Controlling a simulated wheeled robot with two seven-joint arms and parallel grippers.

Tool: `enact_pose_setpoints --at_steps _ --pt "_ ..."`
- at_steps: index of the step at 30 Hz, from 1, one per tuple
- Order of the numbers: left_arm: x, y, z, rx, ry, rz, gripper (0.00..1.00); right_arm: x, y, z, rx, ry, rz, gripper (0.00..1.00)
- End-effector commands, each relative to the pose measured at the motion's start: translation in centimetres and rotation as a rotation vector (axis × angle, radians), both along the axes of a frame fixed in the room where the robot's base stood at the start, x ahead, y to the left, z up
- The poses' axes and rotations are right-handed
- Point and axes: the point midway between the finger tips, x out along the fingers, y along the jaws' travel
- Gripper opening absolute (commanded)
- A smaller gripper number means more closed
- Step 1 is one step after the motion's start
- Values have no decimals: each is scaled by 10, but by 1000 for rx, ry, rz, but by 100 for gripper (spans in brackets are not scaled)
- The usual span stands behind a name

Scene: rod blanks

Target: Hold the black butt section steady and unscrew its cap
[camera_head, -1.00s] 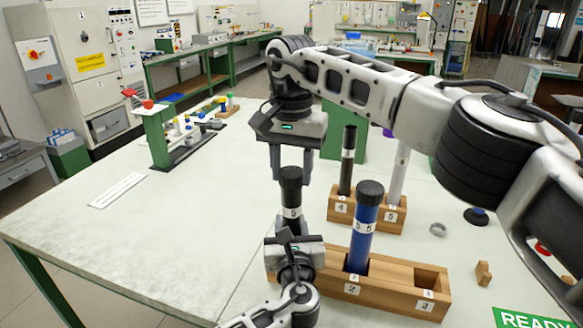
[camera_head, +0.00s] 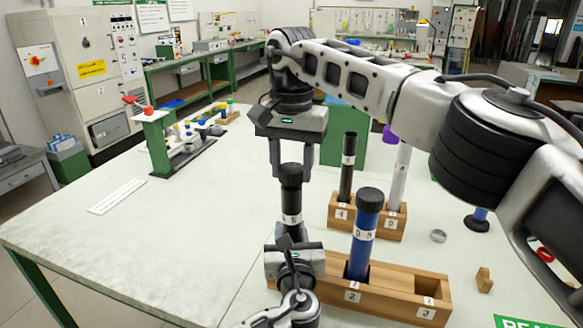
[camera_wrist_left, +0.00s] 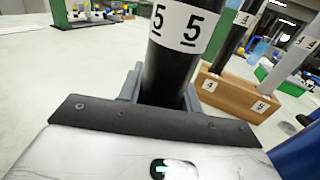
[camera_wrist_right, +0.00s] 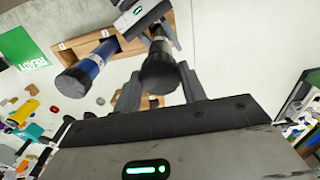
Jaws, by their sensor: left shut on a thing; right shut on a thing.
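The black butt section (camera_head: 291,208) stands upright with a white label marked 5, which also shows in the left wrist view (camera_wrist_left: 182,25). Its black cap (camera_head: 291,172) is at the top. My left gripper (camera_head: 292,238) is shut on the section below the label; its fingers also show around the tube in the left wrist view (camera_wrist_left: 160,90). My right gripper (camera_head: 291,166) comes from above and is shut on the cap, one finger on each side, as the right wrist view (camera_wrist_right: 160,82) shows. I cannot tell whether a gap lies under the cap.
A blue tube (camera_head: 362,240) with a black cap stands close right in a wooden rack (camera_head: 390,295). A second rack (camera_head: 367,222) behind holds a black tube (camera_head: 347,170) and a white tube (camera_head: 398,175). A grey ring (camera_head: 438,236) lies right.

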Motion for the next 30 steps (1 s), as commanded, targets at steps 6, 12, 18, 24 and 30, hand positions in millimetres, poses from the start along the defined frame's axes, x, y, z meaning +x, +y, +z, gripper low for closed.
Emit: enact_pose_setpoints --at_steps 6,12,18,24,30 --pt "0 0 0 0 1 0 0 0 0 0 0 0 0 14" --pt "0 0 0 0 1 0 0 0 0 17 0 -3 -1 14" --pt "0 0 0 0 1 0 0 0 0 38 1 -1 -1 14" --pt "0 0 0 0 1 0 0 0 0 40 0 1 1 14" --pt "0 0 0 0 1 0 60 0 0 40 0 1 1 14"
